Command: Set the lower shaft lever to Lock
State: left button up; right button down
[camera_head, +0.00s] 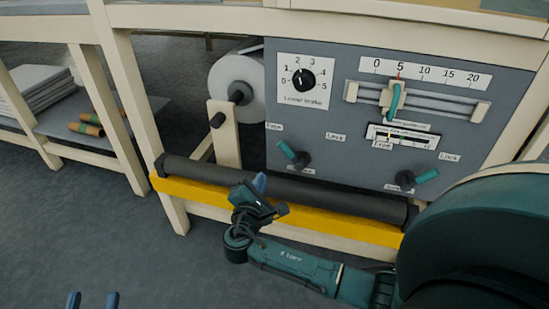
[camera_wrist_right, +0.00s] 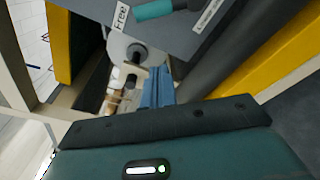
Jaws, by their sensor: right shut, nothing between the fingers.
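Two shaft levers with teal handles sit low on the grey panel. The left lever (camera_head: 292,153) points up-left toward the label Free; its Lock label (camera_head: 336,136) is up-right of it. The right lever (camera_head: 415,179) points right, toward its own Lock label (camera_head: 449,157). The name plates below them are too small to read. My right gripper (camera_head: 260,184) is shut and empty, in front of the dark roller, below and left of the left lever. In the wrist view its blue fingers (camera_wrist_right: 158,88) are together, below a teal lever handle (camera_wrist_right: 154,10). My left gripper (camera_head: 92,300) shows only two separated fingertips.
A dark roller (camera_head: 330,195) and yellow bar (camera_head: 200,192) run below the panel. A white roll (camera_head: 232,82) stands left of it. A numbered knob (camera_head: 303,80) and a slider (camera_head: 392,98) are higher up. Open floor lies at left.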

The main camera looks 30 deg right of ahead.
aim_at(292, 153)
jog(key=b+x, duration=0.4)
jog(key=x, duration=0.6)
jog(key=shift+w+d+f, duration=0.15)
jog(key=shift+d+f, duration=0.05)
jog(key=shift+s+d+r, duration=0.25)
jog(key=shift+s+r, duration=0.65)
jog(key=shift+s, duration=0.1)
pick_arm(q)
jog(key=shift+d+n+h, duration=0.3)
jog(key=shift+d, duration=0.05)
pick_arm(e)
jog(key=shift+s+d+r, duration=0.25)
jog(key=shift+s+r, duration=0.25)
jog(key=shift+s, duration=0.05)
